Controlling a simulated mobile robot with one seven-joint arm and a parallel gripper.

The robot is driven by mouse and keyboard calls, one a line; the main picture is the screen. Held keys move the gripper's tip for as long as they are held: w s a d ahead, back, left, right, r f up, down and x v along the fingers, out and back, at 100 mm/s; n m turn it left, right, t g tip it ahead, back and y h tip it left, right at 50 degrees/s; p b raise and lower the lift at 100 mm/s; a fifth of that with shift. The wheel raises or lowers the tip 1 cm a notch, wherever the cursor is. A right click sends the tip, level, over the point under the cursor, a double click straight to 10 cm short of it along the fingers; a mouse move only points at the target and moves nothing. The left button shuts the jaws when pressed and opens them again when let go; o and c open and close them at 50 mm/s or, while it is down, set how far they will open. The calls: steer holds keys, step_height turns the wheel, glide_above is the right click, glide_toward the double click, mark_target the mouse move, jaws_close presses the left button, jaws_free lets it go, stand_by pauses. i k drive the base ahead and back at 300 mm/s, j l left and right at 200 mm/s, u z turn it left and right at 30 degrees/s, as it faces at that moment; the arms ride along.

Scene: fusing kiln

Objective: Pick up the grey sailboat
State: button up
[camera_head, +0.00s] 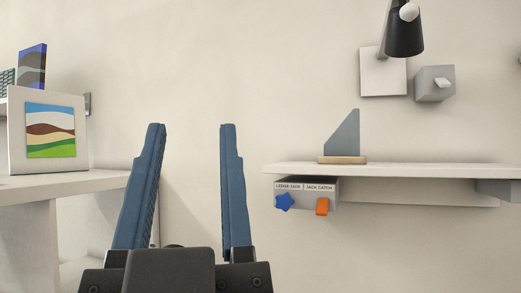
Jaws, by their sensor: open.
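The grey sailboat (343,136) stands upright on the white wall shelf (430,169), near its left end. It has a grey triangular sail on a light wooden base. My gripper (190,128) is in the lower left of the head view, with two blue fingers pointing up. The fingers are wide apart with nothing between them. The gripper is to the left of the sailboat and apart from it.
A grey box (306,188) with a blue star and an orange piece hangs under the shelf. A black lamp (403,35) and a grey wall box (435,83) are above. A framed landscape picture (17,130) stands on a white surface (85,181) at left.

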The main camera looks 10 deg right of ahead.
mark_target(343, 148)
steer(key=i+j, duration=0.2)
steer(key=i, duration=0.2)
steer(key=i+j, duration=0.2)
steer(key=i, duration=0.25)
steer(key=i+j+z, duration=0.1)
steer(key=z, duration=0.25)
steer(key=i+j+z, duration=0.15)
steer(key=z, duration=0.25)
steer(key=i+j+z, duration=0.2)
steer(key=z, duration=0.15)
